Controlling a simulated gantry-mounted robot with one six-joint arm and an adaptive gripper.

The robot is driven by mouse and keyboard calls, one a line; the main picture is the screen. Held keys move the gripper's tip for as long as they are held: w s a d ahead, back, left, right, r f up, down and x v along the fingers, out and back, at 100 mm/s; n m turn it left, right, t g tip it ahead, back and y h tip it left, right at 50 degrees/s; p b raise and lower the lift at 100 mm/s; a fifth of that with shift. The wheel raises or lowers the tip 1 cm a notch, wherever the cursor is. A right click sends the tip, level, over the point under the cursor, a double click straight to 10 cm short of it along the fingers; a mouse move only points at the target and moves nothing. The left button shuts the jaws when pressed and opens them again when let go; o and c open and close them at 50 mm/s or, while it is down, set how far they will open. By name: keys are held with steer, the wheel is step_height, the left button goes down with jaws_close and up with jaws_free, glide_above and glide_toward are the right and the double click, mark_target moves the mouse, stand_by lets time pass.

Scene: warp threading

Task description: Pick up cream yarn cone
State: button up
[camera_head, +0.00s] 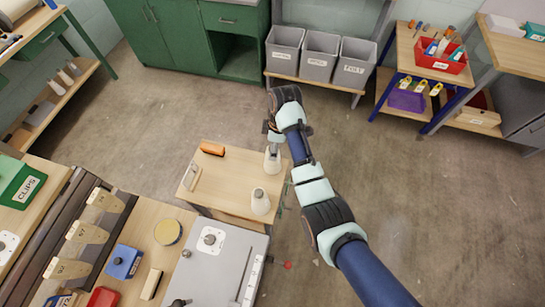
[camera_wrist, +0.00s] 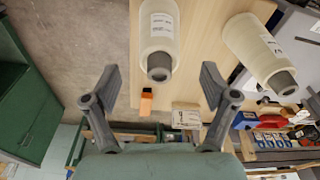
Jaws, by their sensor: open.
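Two pale cream-white yarn cones with grey tips and paper labels stand on a small wooden table (camera_head: 226,178). The far cone (camera_head: 272,160) is near the table's right back corner; the near cone (camera_head: 260,203) is at its front right. My gripper (camera_head: 271,142) is above and just behind the far cone. In the wrist view, my gripper (camera_wrist: 160,82) has its fingers spread wide with nothing between them. One cone (camera_wrist: 159,40) lies beyond the gap, roughly centred; the other cone (camera_wrist: 262,50) is off to the right. Their shades look alike.
An orange object (camera_head: 212,150) and a pale labelled block (camera_head: 191,176) are on the table's left side. A workbench with a grey machine (camera_head: 222,262) adjoins its front. Grey bins (camera_head: 320,56) stand on a shelf behind. Open floor surrounds the table's back and right.

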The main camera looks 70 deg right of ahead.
steer(key=f, duration=0.5)
steer(key=shift+w+f, duration=0.2)
steer(key=c, duration=1.5)
steer(key=shift+r, duration=0.2)
